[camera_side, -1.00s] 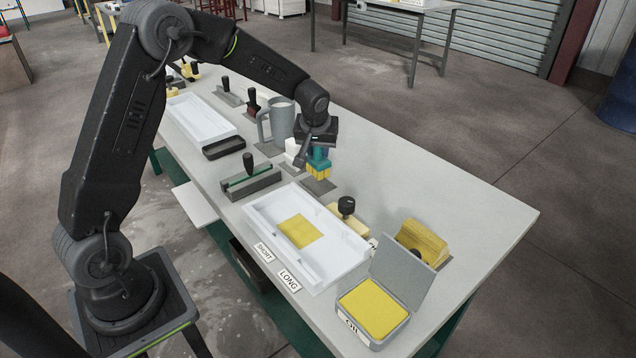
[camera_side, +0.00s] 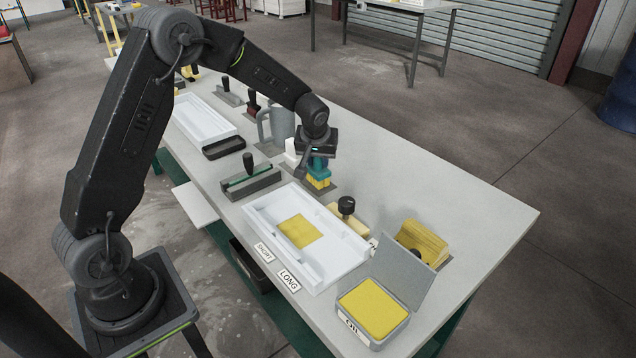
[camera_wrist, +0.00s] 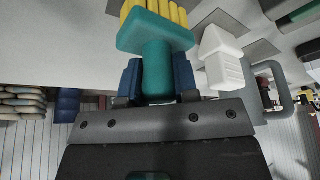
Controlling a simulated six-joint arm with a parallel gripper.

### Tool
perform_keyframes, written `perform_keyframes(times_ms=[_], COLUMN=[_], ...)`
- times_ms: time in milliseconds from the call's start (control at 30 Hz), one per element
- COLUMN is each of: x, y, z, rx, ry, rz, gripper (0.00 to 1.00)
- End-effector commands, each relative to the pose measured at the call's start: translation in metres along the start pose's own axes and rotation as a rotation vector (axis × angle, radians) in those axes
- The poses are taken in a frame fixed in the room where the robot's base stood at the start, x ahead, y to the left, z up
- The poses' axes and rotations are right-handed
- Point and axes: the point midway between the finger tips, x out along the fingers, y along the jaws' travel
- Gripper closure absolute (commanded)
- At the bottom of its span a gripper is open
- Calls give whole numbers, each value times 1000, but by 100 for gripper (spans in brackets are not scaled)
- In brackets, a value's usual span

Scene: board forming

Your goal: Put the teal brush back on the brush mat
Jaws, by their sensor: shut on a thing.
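The teal brush (camera_side: 318,169) has a teal handle and head with yellow bristles pointing down. My gripper (camera_side: 317,158) is shut on its handle; in the wrist view the blue fingers of my gripper (camera_wrist: 158,82) hold both sides of the teal brush (camera_wrist: 156,40). The grey brush mat (camera_side: 329,192) lies flat on the table directly under the brush and is partly hidden by it. The bristles are at or very close to the mat; I cannot tell whether they touch.
A white tray (camera_side: 340,262) with a yellow sheet (camera_side: 298,231) lies in front. A yellow block with a black knob (camera_side: 346,207) is close to the right. A grey jug (camera_side: 282,122) and white object (camera_side: 292,150) stand behind left. An open oil box (camera_side: 375,308) is at the near right.

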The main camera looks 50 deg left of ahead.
Motion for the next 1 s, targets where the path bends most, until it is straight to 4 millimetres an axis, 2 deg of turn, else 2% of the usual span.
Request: perform_keyframes(times_ms=[733, 767, 1000], x=[6, 6, 6], y=[0, 0, 0], z=[2, 2, 2], rx=[-2, -2, -1], ry=[2, 2, 1], rz=[1, 2, 1], gripper=[99, 71, 48])
